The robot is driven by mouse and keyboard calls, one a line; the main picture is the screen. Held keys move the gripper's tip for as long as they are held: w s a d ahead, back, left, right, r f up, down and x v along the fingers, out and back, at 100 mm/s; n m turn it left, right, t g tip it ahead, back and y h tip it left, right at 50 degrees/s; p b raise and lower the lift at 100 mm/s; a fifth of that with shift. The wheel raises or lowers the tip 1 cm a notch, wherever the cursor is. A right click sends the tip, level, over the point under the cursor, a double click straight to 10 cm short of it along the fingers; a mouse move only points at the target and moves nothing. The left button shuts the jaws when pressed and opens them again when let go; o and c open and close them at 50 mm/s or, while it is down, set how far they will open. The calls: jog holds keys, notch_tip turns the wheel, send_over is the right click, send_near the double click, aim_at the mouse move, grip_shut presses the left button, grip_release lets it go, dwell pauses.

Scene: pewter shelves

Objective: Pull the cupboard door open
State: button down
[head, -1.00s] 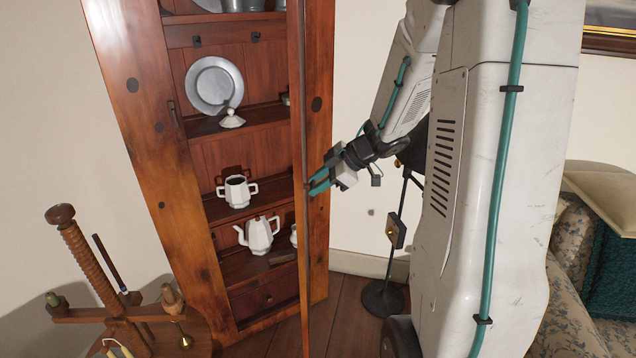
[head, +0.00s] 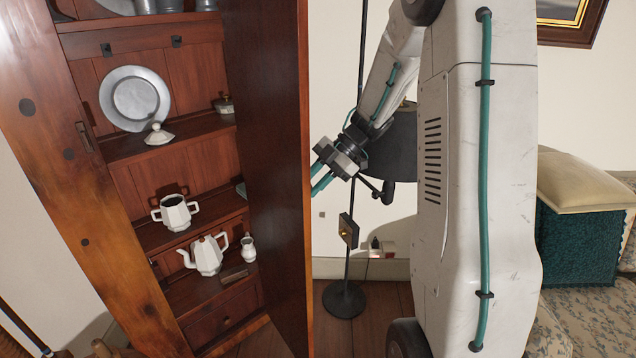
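The wooden cupboard (head: 84,242) stands at the left with its front open, showing its shelves. The cupboard door (head: 268,140) is a tall dark wood panel, swung out toward the camera and seen at a slant in the middle of the picture. My gripper (head: 318,180) is just right of the door's outer edge. Its two teal fingers point left and stand apart. Their tips end at or behind the door's edge; I cannot tell whether they touch it.
Shelves hold a pewter plate (head: 135,98), a white two-handled pot (head: 175,212), a white teapot (head: 206,254) and a small white jug (head: 248,247). A black floor lamp (head: 345,298) stands behind my gripper. A cushioned seat (head: 590,180) is at the right.

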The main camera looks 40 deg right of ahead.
jog(key=c, duration=1.1)
grip_release()
jog(key=shift+w, duration=0.1)
jog(key=v, duration=0.8)
jog(key=shift+a, duration=0.1)
